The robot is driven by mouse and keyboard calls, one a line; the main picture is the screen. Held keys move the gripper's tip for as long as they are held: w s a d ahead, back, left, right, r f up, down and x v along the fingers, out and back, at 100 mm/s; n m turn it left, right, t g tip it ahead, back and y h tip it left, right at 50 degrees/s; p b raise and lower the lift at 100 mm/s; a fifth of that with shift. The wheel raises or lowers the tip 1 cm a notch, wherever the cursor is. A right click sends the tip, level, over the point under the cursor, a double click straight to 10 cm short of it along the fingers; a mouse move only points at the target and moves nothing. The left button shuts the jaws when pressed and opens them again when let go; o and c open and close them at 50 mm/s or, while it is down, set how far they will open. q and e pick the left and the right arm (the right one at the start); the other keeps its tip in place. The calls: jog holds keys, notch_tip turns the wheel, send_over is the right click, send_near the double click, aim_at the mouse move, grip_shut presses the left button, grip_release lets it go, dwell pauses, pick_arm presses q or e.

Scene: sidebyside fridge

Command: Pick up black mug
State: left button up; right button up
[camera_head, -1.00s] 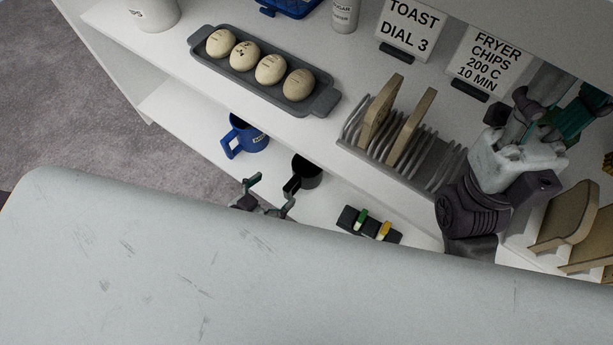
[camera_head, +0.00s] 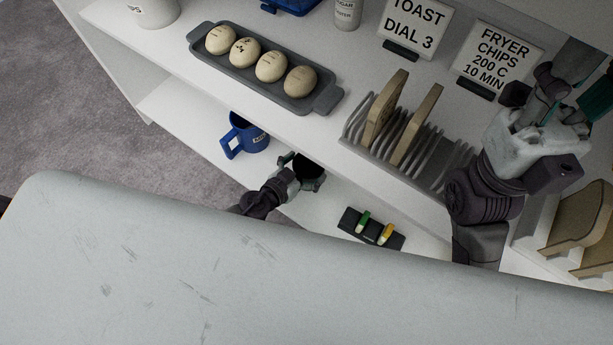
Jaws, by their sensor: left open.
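The black mug (camera_head: 312,164) stands on the lower shelf, partly hidden by my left gripper (camera_head: 303,172). My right gripper (camera_head: 543,95) is at the upper right, above the upper shelf and away from the mug. Its jaw opening is unclear.
A blue mug (camera_head: 246,138) stands left of the black mug. Above are the egg tray (camera_head: 247,76) and toast rack (camera_head: 447,173). A pale surface (camera_head: 220,270) fills the foreground.

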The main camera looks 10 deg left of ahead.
pick_arm(q)
jog(key=shift+w, duration=0.1)
jog(key=shift+c, duration=0.2)
jog(key=c, duration=1.3)
jog(key=shift+c, duration=0.5)
jog(key=shift+r, duration=0.1)
